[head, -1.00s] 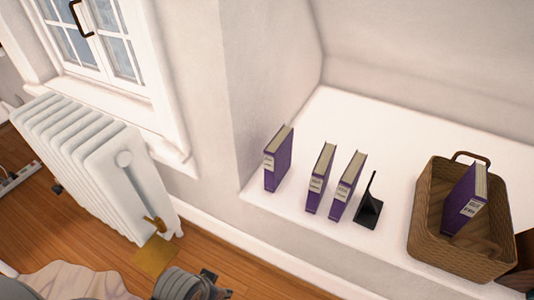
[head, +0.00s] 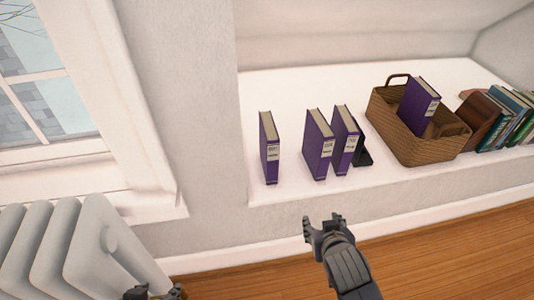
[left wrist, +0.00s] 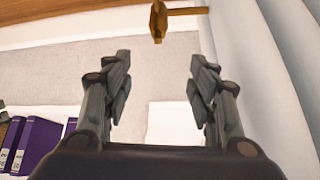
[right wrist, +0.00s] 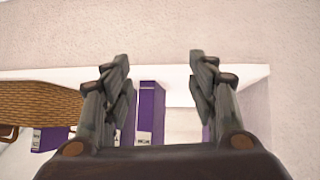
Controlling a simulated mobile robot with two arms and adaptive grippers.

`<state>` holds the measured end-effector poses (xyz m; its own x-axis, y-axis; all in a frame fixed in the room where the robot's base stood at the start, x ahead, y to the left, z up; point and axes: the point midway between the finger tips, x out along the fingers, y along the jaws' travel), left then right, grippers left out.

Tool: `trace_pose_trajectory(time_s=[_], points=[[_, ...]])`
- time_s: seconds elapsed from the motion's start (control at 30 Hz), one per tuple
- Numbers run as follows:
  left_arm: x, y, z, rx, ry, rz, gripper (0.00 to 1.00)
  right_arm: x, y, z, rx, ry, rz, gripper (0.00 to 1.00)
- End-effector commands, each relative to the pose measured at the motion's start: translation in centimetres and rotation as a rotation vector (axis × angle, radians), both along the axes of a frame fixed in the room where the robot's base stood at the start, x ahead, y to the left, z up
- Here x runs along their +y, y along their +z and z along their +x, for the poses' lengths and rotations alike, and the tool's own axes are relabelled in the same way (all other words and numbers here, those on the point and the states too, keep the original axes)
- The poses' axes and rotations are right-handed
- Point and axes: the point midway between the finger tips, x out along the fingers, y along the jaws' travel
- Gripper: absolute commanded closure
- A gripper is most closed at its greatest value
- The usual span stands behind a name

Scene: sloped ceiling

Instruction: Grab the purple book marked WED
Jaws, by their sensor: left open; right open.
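Three purple books stand upright on the white ledge: one alone at left (head: 270,150), and two close together, a middle one (head: 317,148) and a right one (head: 343,142). A fourth purple book (head: 418,108) leans in the wicker basket (head: 395,128). Their white labels are too small to read, so I cannot tell which is WED. My right gripper (head: 322,224) is open and empty in front of the ledge, below the middle books. In the right wrist view a purple book (right wrist: 151,112) shows between its fingers, beyond them. My left gripper (left wrist: 157,75) is open and empty; purple books (left wrist: 38,145) show at lower left.
A black bookend (head: 364,157) stands beside the right book. More books (head: 508,118) stand right of the basket. A white radiator (head: 85,250) and window (head: 45,90) are at left. The ledge has bare room between the lone book and the pair. Wooden floor (head: 440,245) lies below.

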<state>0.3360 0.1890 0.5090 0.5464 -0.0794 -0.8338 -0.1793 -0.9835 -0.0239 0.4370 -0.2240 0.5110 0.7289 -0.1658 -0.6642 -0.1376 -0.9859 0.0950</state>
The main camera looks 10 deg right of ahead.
Motion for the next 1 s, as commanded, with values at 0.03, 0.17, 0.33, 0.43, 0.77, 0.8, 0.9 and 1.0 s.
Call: trace_pose_trajectory(time_s=[0.03,0.17,0.33,0.43,0.77,0.8,0.9,1.0], points=[[-0.4,0.8,1.0,-0.045,-0.004,-0.011,0.47,0.3,1.3,2.6,-0.093,-0.014,-0.004,0.47],[-1.2,2.7,3.4,-0.170,-0.013,-0.039,0.47,1.7,5.1,8.6,-0.340,-0.013,-0.006,0.47],[-2.0,5.0,5.7,-0.302,-0.022,-0.067,0.47,5.1,9.7,13.6,-0.588,0.061,0.010,0.47],[-2.3,6.0,6.5,-0.353,-0.025,-0.079,0.47,6.9,11.4,15.0,-0.672,0.110,0.022,0.47],[-3.0,7.8,8.0,-0.457,-0.032,-0.103,0.47,8.5,12.8,18.9,-0.740,0.157,0.031,0.47],[-3.1,8.1,8.2,-0.476,-0.034,-0.107,0.47,8.5,12.7,19.5,-0.739,0.156,0.031,0.47],[-3.3,8.8,8.7,-0.517,-0.036,-0.116,0.47,8.4,12.7,20.7,-0.737,0.156,0.031,0.47],[-3.4,9.2,9.0,-0.540,-0.038,-0.121,0.47,8.4,12.7,21.4,-0.735,0.155,0.032,0.47]])
